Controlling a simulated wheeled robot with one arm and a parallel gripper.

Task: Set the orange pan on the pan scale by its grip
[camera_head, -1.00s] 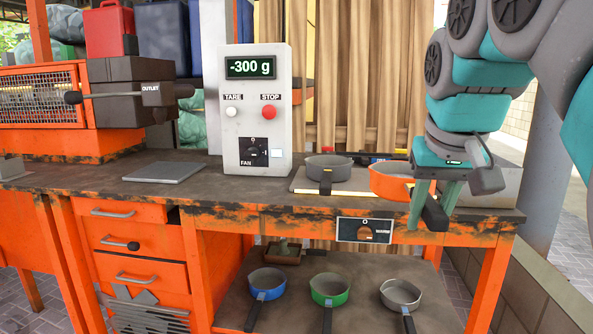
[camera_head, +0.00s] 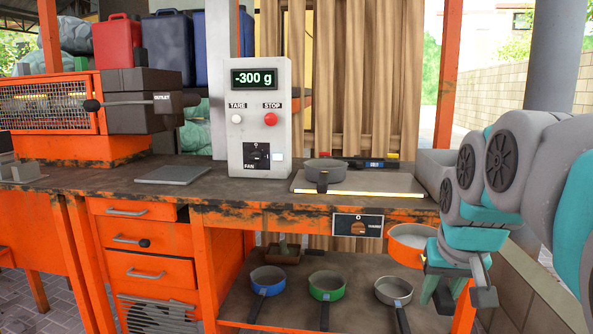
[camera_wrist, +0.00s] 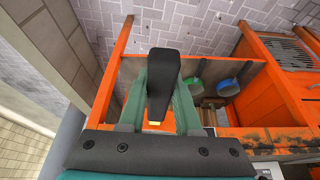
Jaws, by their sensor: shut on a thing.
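The orange pan (camera_head: 408,243) is held in the air in front of the bench's right end, below the level of the bench top. My gripper (camera_head: 443,291) hides part of it. In the wrist view its black grip (camera_wrist: 163,75) lies between the two green fingers, which are shut on it. A grey console (camera_head: 259,120) on the bench reads -300 g. A flat plate with a yellow strip (camera_head: 385,187) lies right of it and bears a grey pan (camera_head: 326,170). A bare grey plate (camera_head: 175,175) lies left of it. I cannot tell which plate is the pan scale.
The lower shelf (camera_head: 285,315) bears a blue pan (camera_head: 268,279), a green pan (camera_head: 327,286) and a grey pan (camera_head: 394,291). An orange caged machine with a dark outlet box (camera_head: 143,100) stands at left. The bench top around the bare plate is clear.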

